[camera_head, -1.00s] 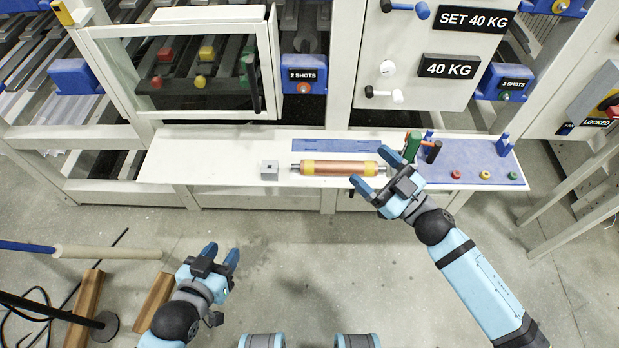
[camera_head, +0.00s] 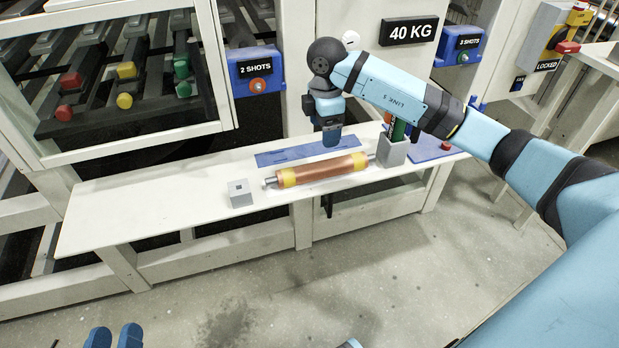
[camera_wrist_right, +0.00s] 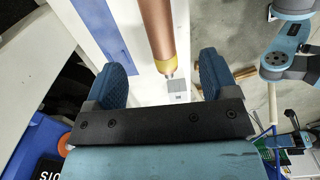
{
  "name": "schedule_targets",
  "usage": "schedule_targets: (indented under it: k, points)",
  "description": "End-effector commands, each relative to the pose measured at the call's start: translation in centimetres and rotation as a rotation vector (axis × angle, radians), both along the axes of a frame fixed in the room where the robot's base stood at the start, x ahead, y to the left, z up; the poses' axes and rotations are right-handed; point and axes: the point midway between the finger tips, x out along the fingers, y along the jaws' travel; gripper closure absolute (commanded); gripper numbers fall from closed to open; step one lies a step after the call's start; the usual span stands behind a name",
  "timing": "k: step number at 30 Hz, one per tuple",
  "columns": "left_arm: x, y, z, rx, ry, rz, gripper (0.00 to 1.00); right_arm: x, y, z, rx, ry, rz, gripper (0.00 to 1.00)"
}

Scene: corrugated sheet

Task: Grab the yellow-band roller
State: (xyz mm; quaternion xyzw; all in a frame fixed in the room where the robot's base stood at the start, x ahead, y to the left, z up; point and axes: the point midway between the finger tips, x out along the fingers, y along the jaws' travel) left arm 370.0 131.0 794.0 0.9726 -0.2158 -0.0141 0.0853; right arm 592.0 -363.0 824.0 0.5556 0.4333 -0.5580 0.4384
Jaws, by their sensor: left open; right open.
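The yellow-band roller (camera_head: 325,169) is a copper cylinder with a yellow band near each end and thin metal shaft ends. It lies lengthwise on the white shelf (camera_head: 150,204). My right gripper (camera_head: 331,138) points down above the shelf, just behind the roller in the head view. In the right wrist view, the fingers of this gripper (camera_wrist_right: 163,80) are apart and empty; the roller (camera_wrist_right: 158,28) shows beyond them, its near band between them in the picture. Its height over the roller is hard to tell. My left gripper (camera_head: 113,337) shows only two separated blue fingertips at the bottom left edge.
A small grey block (camera_head: 240,194) stands left of the roller. A grey holder (camera_head: 391,153) with a green-handled tool stands close to its right end. A blue mat (camera_head: 280,155) lies behind it. The rack with the 2 SHOTS box (camera_head: 255,75) rises behind the shelf. The shelf's left part is clear.

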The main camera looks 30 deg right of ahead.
Motion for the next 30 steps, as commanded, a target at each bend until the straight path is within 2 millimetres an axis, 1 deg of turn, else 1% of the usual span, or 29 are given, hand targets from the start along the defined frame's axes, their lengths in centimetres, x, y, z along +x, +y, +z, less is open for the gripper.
schedule_targets:
  k: [1, 6, 9, 14, 17, 21, 24, 27, 30]
  points:
    - [0.0, -0.2, 0.2, -0.011, -0.019, -0.004, 0.57, -0.1, 0.0, -1.3, 0.000, 0.005, 0.001, 0.21]
    - [-0.1, -0.7, 1.9, -0.062, -0.096, -0.023, 0.57, -0.1, 0.1, -4.8, 0.004, 0.005, 0.004, 0.21]
    - [-0.3, -0.9, 2.8, -0.087, -0.133, -0.032, 0.57, 0.0, 0.1, -6.3, 0.005, 0.004, 0.004, 0.21]
    - [-0.4, -1.1, 3.6, -0.108, -0.162, -0.040, 0.57, 0.0, 0.1, -7.4, 0.005, 0.001, 0.005, 0.21]
    - [-0.4, -1.2, 3.2, -0.108, -0.157, -0.044, 0.57, 0.1, 0.1, -8.3, 0.006, 0.003, 0.005, 0.21]
    - [-0.2, -1.3, 1.5, -0.091, -0.114, -0.057, 0.57, 0.5, -0.2, -10.7, 0.006, 0.004, 0.006, 0.21]
    - [-0.1, -1.4, 0.7, -0.078, -0.087, -0.064, 0.57, 0.6, -0.2, -11.9, 0.006, 0.003, 0.006, 0.21]
    - [-0.1, -1.5, 0.4, -0.071, -0.072, -0.068, 0.57, 0.6, -0.2, -12.6, 0.006, 0.003, 0.007, 0.21]
    - [-0.1, -1.5, 0.3, -0.068, -0.065, -0.069, 0.57, 0.6, -0.2, -12.7, 0.006, 0.002, 0.007, 0.21]
